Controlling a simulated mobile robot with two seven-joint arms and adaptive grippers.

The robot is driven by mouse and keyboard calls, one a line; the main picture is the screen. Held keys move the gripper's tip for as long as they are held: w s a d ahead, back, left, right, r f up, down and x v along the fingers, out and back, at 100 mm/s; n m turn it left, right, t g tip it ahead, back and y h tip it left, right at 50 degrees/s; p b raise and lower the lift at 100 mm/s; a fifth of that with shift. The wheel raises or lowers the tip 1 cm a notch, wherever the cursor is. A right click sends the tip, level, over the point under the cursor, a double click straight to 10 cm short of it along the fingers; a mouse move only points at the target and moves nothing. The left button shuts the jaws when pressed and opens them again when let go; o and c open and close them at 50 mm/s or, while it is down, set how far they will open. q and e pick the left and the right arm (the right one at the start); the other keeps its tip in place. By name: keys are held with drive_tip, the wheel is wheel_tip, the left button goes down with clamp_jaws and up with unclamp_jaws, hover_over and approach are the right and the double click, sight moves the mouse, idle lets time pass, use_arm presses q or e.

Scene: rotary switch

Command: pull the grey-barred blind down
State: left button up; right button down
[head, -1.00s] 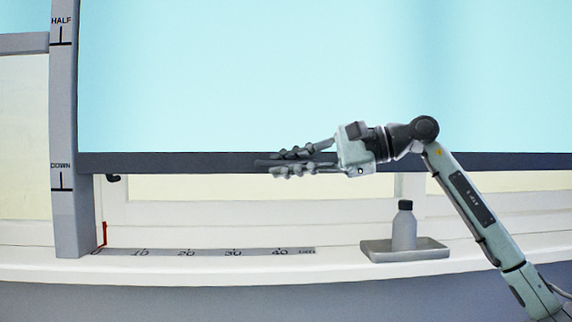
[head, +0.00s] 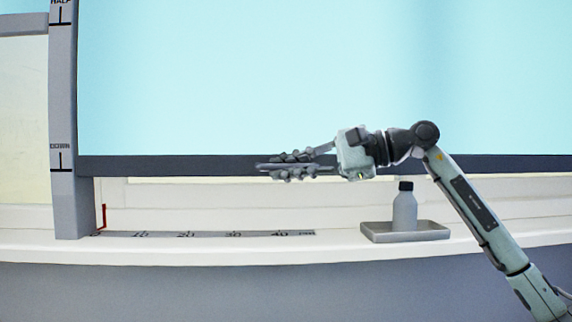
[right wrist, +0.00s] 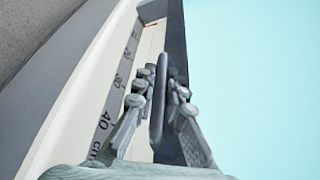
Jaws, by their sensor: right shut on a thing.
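The light blue blind (head: 230,80) hangs over the window, with a dark grey bar (head: 160,166) along its lower edge. At its left end the bar is about level with the line of the DOWN mark (head: 61,166) on the grey upright. My right gripper (head: 275,170) is at the bar. In the right wrist view its fingers (right wrist: 160,105) lie on both sides of a thin dark grey piece of the bar (right wrist: 158,95) and are shut on it. My left gripper is in neither view.
A grey bottle (head: 404,210) stands in a grey tray (head: 380,234) on the white sill (head: 335,245), below my right arm. A centimetre scale (head: 210,234) runs along the sill, with a small red marker (head: 104,215) at its left end.

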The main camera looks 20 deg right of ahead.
drive_tip(key=shift+f, duration=0.35)
drive_tip(key=c, duration=1.6)
unclamp_jaws()
drive_tip(key=shift+d+r, duration=0.1)
drive_tip(key=shift+r, duration=0.05)
drive_tip(key=shift+s+d, duration=0.2)
drive_tip(key=shift+d, duration=0.05)
drive_tip(key=v, duration=1.1)
drive_tip(key=shift+s+d, duration=0.1)
